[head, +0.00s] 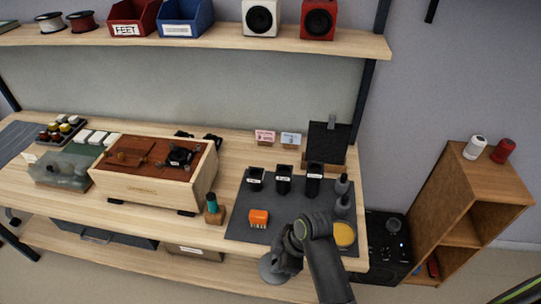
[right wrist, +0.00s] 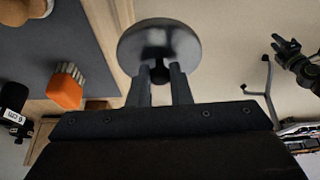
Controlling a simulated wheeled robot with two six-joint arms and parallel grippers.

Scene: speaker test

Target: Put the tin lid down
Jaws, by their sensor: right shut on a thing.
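My right gripper (head: 284,256) is shut on the tin lid, a dark grey round disc (head: 270,271). In the right wrist view the lid (right wrist: 158,38) sits between the tips of the right gripper (right wrist: 160,75), held by its middle part. It is out over the table's front edge, clear of the dark mat (head: 240,220). A round tin with yellow contents (head: 345,235) stands on the mat, right of the gripper and partly behind my arm. What looks like my left gripper (right wrist: 287,47) shows small at the right of the wrist view, its fingers apart.
An orange brush-like block (head: 259,218) stands on the mat, left of the gripper. A wooden box (head: 150,185) is at left. The mat's front left part is bare.

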